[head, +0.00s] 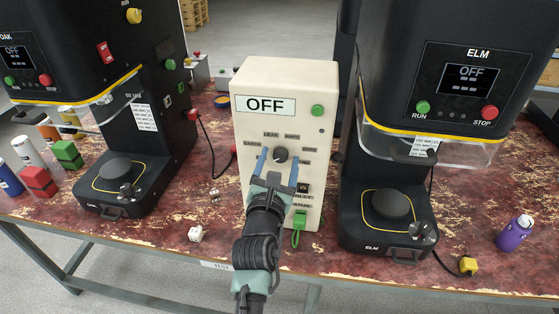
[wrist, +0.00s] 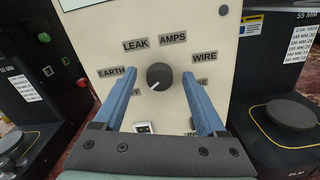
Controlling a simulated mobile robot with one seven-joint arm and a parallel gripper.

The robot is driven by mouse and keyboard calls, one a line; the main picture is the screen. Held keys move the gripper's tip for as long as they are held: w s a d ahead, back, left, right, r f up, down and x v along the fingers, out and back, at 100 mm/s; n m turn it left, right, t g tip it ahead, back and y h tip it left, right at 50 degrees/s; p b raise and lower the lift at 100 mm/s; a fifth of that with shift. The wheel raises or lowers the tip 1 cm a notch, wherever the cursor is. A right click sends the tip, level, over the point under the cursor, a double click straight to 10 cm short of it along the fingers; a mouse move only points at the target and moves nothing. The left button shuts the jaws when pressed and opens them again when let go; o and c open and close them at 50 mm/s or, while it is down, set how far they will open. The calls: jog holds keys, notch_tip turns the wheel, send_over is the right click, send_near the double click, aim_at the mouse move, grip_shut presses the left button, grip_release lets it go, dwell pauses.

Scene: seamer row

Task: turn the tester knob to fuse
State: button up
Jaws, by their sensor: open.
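The tester (head: 284,78) is a cream box standing on the bench, and its display reads OFF. Its round dark knob (wrist: 159,76) sits on the front face, with a white mark pointing down and left, toward a partly hidden label ending in F. Labels EARTH, LEAK, AMPS and WIRE (wrist: 204,57) ring the knob. The fuse label (wrist: 202,82) at lower right is partly covered by a finger; only its end shows. My gripper (head: 279,162) is open, with its blue fingers either side of the knob, apart from it in the wrist view.
A black seamer (head: 118,110) stands left of the tester, and the ELM seamer (head: 392,165) stands close on its right. A green plug (head: 299,219) hangs low on the tester front. A purple can (head: 514,232) stands at far right.

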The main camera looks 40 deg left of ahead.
jog(key=shift+w+a, duration=0.15)
jog(key=shift+w, duration=0.15)
jog(key=shift+c, duration=0.2)
grip_shut()
